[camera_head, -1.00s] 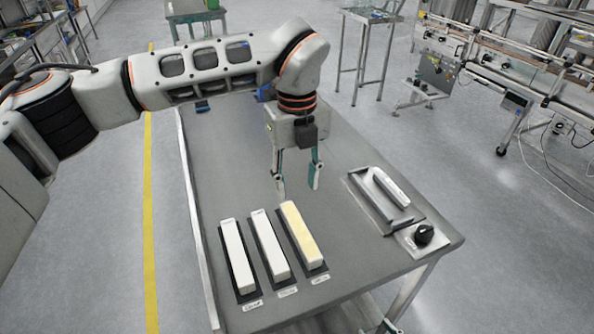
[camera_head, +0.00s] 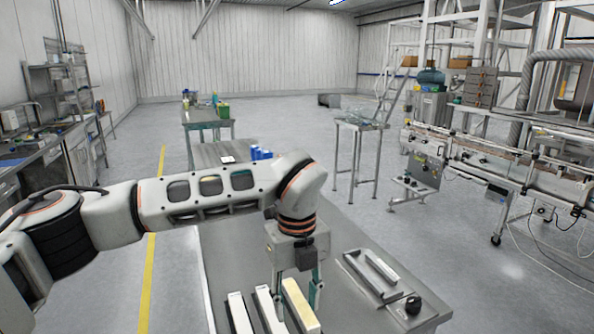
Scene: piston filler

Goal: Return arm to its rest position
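My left arm (camera_head: 205,192) reaches in from the left over the grey table (camera_head: 343,221). The left white block (camera_head: 239,313) and the middle white block (camera_head: 268,312) are cut off by the lower edge. My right gripper is not in view.
A tray with a light bar (camera_head: 381,268) and a black knob (camera_head: 413,305) are at the table's right. A conveyor line (camera_head: 540,170) stands at the right. A small steel table (camera_head: 360,126) and a green-topped bench (camera_head: 207,116) stand behind. Grey floor is clear between them.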

